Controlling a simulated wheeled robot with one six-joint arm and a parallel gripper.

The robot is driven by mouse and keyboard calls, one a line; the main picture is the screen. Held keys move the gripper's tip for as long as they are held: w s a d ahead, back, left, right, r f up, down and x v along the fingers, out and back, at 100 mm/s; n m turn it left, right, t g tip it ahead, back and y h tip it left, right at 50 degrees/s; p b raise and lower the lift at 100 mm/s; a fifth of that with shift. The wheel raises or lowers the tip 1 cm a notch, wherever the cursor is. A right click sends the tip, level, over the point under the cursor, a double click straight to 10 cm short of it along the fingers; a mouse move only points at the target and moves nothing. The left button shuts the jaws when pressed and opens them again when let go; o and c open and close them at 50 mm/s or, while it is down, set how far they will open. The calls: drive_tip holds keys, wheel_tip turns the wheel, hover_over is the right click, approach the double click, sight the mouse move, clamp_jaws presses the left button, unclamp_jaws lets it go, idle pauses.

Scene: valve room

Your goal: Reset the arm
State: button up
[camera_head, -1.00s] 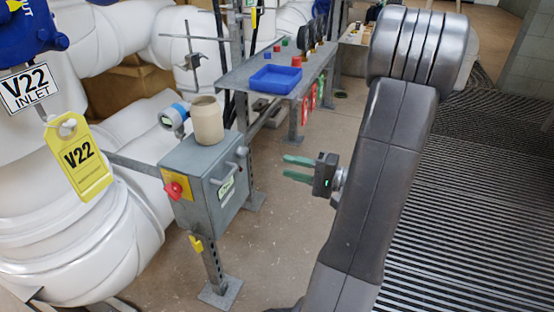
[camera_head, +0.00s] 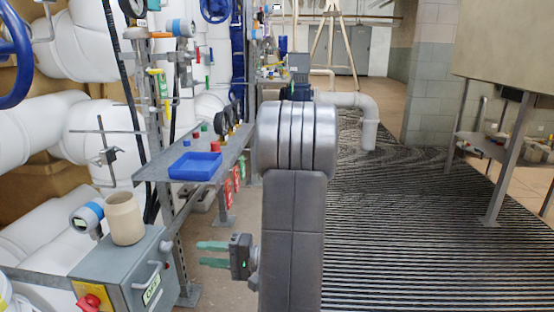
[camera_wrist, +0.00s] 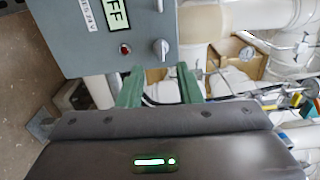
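My gripper (camera_head: 206,254) is at the lower middle of the head view, at the end of my grey arm, with its two green fingers pointing left. The fingers are apart with nothing between them. In the wrist view my gripper (camera_wrist: 160,84) also shows two separate green fingers. They point toward the grey control box (camera_wrist: 100,35), whose switch knob and "OFF" label show there. I cannot tell whether the fingers touch the box in that view; in the head view they are to the right of it, apart.
The control box (camera_head: 115,275) carries a beige jar (camera_head: 124,218) and a red knob (camera_head: 90,301). A grey bench (camera_head: 153,172) with a blue tray (camera_head: 195,166) stands behind. White pipes fill the left. Striped floor (camera_head: 400,235) at right is open up to a table (camera_head: 505,155).

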sight(169, 250)
drive_tip(key=a, duration=0.3)
drive_tip(key=a+b, duration=0.1)
drive_tip(key=a, duration=0.2)
drive_tip(key=a+b, duration=0.1)
drive_tip(key=a, duration=0.2)
drive_tip(key=shift+w, duration=0.35)
drive_tip(key=shift+d, duration=0.1)
